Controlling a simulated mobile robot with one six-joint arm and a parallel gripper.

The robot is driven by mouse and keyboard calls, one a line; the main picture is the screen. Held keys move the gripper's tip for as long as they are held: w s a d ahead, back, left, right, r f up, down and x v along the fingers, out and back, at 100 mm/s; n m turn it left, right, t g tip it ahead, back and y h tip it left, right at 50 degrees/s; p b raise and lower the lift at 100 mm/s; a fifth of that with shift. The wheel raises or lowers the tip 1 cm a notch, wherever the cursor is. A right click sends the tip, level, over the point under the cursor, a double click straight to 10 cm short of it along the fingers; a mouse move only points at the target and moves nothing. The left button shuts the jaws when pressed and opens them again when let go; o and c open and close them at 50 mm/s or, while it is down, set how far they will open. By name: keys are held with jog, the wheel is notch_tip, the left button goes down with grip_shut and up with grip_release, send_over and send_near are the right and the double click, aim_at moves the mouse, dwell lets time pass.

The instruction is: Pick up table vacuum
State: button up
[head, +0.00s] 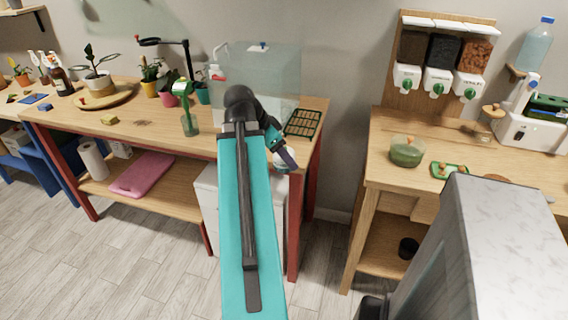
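My teal arm reaches up the middle of the head view, and its far end bends down to the right at the front edge of the left workbench (150,130). My gripper (288,158) is small and partly turned away there, so its opening does not show. A small whitish rounded thing (281,165) shows just behind and below it. I cannot tell whether this is the table vacuum or whether the gripper touches it. No other thing in view is clearly a table vacuum.
A white drawer unit (208,195) stands beneath. The right bench (390,176) carries a green-filled bowl (406,151) and dispensers (437,80). Floor shows between the benches.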

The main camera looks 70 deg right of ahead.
jog(key=shift+s+a+f+b, duration=0.2)
jog(key=shift+a+b, duration=0.25)
jog(key=shift+b, duration=1.45)
jog(key=shift+s+a+r+b, duration=0.1)
jog(key=shift+a+r+b, duration=0.2)
jog(key=shift+b, duration=0.3)
